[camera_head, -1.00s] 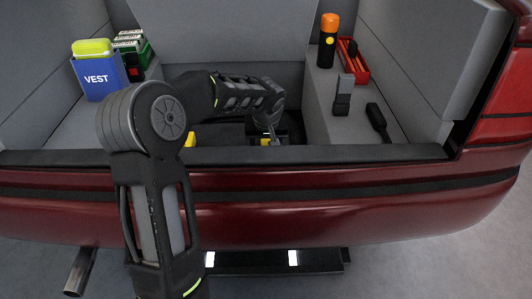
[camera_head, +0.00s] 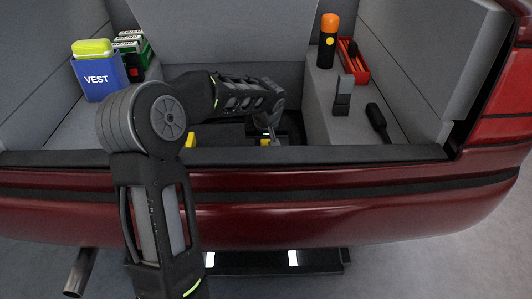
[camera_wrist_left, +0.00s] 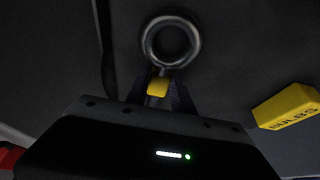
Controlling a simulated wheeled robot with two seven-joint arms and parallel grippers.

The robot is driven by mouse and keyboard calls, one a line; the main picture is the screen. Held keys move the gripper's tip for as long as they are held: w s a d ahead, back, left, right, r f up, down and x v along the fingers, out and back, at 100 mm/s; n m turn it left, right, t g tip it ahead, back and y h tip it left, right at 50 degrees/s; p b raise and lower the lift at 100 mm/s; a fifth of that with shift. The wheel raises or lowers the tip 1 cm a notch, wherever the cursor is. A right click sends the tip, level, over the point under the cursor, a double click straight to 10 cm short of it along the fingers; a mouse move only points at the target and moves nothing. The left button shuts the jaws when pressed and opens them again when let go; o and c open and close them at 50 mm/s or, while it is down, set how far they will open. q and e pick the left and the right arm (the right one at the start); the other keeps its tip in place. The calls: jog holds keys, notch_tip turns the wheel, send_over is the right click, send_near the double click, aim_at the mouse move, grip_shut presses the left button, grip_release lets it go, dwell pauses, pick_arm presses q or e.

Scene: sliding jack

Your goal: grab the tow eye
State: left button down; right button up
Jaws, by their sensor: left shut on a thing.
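The tow eye (camera_wrist_left: 171,41) shows in the left wrist view as a grey metal ring on a shank with a yellow part near the jaws. My left gripper (camera_wrist_left: 158,92) has its dark fingers on either side of the shank, shut on it, with the ring beyond the fingertips. In the head view my left arm reaches over the bumper into the trunk's sunken floor well, and the left gripper (camera_head: 267,132) is small and dark there. I cannot make out the tow eye clearly in that view. My right gripper is not in view.
A yellow bulbs box (camera_wrist_left: 289,106) lies to the right in the left wrist view. A blue vest box (camera_head: 100,77) stands on the left ledge. An orange-capped flashlight (camera_head: 328,42) and red tray (camera_head: 353,62) are on the right ledge. The trunk sill (camera_head: 350,154) edges the well.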

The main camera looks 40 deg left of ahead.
pick_arm(q)
jog(key=shift+r, duration=0.15)
dwell(0.3)
notch_tip(320, 180, up, 10)
jog(key=p, duration=0.3)
jog(key=shift+p, duration=0.4)
